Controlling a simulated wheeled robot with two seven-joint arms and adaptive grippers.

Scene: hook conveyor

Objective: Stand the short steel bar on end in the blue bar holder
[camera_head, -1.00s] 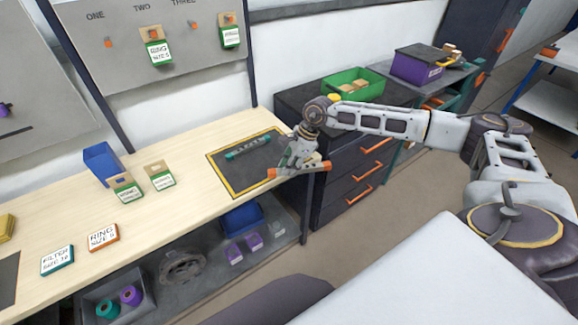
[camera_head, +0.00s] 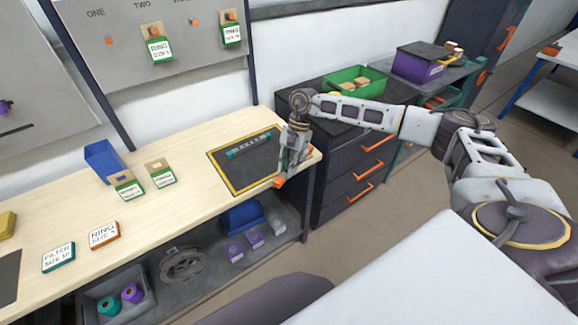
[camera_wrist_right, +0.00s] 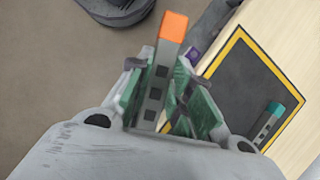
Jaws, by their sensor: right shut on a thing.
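A steel bar with an orange end (camera_wrist_right: 158,75) is held between the fingers of my right gripper (camera_wrist_right: 160,85), which is shut on it. In the head view the right gripper (camera_head: 287,165) is above the table's right front corner, with the bar's orange end (camera_head: 279,182) below it. The blue bar holder (camera_head: 103,160) is an open blue box at the back left of the table, well away from the gripper. Another bar with teal ends (camera_head: 250,145) lies on the dark, yellow-edged mat (camera_head: 225,177); it shows in the wrist view (camera_wrist_right: 268,122). My left gripper is out of view.
Label cards (camera_head: 104,235) (camera_head: 58,257) lie at the front left. A panel with hooks (camera_head: 150,65) rises behind. The tabletop between the blocks and the mat is clear.

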